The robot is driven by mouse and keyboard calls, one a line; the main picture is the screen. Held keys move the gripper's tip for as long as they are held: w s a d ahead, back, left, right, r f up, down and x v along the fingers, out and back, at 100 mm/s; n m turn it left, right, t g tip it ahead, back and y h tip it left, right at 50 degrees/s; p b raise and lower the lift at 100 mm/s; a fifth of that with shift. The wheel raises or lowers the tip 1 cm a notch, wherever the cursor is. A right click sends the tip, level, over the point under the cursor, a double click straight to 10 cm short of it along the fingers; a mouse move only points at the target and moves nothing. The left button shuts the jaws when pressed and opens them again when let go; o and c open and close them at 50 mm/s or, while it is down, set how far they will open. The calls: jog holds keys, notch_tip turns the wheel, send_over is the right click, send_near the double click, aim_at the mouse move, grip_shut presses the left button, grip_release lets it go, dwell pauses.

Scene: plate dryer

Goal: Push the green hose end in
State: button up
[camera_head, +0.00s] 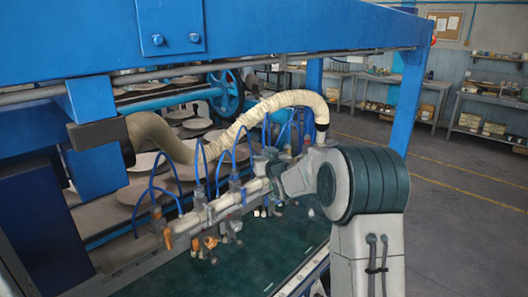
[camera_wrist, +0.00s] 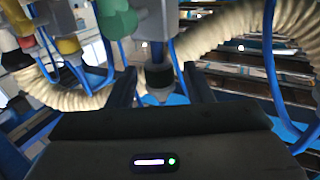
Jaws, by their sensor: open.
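In the wrist view, a green fitting (camera_wrist: 118,18) shows at the top edge, left of the middle, above my gripper. My gripper (camera_wrist: 160,85) is open, with one dark finger on each side of the view's middle. Yellow and red fittings (camera_wrist: 68,45) sit at the upper left. In the head view, my arm hides the gripper and the fittings near it.
A ribbed cream hose (camera_head: 270,103) arches over the row of fittings in the head view. Thin blue tubes (camera_head: 228,150) loop along the rail. A blue machine beam (camera_head: 250,30) crosses above, with round plates (camera_head: 150,190) behind. Floor at right is clear.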

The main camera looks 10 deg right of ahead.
grip_shut()
jog(key=shift+f+b, duration=1.3)
jog(key=shift+b, duration=0.7)
grip_release()
jog(key=s+d+b, duration=0.2)
jog(key=s+b, duration=0.2)
jog(key=s, duration=0.9)
jog(key=shift+s, duration=0.35)
jog(key=shift+d, duration=0.1)
